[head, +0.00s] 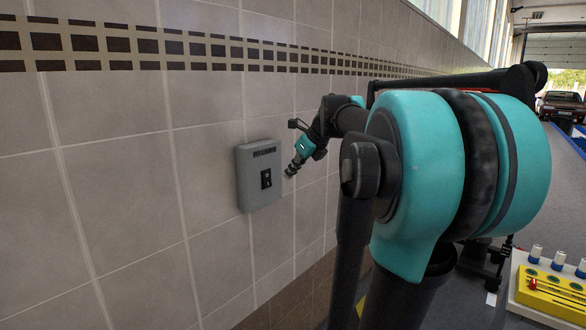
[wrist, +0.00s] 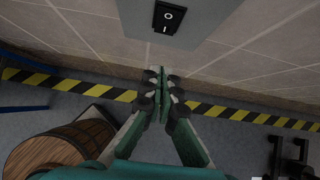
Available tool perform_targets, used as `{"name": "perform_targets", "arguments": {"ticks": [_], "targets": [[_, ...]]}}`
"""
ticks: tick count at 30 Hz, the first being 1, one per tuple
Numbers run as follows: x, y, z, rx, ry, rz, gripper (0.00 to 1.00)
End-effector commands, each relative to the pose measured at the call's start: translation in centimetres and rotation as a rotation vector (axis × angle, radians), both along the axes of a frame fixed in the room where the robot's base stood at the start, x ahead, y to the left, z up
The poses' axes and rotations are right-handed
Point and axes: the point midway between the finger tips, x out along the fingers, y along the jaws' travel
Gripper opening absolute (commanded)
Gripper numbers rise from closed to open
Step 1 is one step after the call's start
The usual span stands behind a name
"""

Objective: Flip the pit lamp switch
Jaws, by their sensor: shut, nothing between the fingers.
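The pit lamp switch is a black rocker (head: 266,179) on a grey box (head: 248,195) fixed to the tiled wall. In the wrist view the rocker (wrist: 169,17) with its white marks shows at the top centre, on the grey box (wrist: 205,22). My gripper (head: 290,172) is just to the right of the box in the head view, apart from it. In the wrist view my gripper's fingertips (wrist: 164,82) are together and empty, below the rocker in the picture. A dark label is at the top of the box; I cannot read it surely.
A wooden barrel (wrist: 65,152) stands on the floor at the lower left of the wrist view. Yellow and black striping (wrist: 240,114) runs along the wall's foot. A yellow tray (head: 550,290) with several parts is at the lower right, and a car (head: 562,105) stands far off.

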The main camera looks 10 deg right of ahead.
Motion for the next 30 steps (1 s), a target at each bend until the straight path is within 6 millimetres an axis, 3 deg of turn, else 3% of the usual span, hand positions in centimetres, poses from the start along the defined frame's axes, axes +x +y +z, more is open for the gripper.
{"name": "perform_targets", "arguments": {"ticks": [8, 18, 30], "targets": [[2.8, 2.1, -4.3, 0.000, 0.000, 0.004, 0.00], [5.7, 4.2, -4.7, 0.000, -0.001, 0.002, 0.00], [5.9, 4.3, -4.8, 0.000, 0.000, 0.001, 0.00]]}}
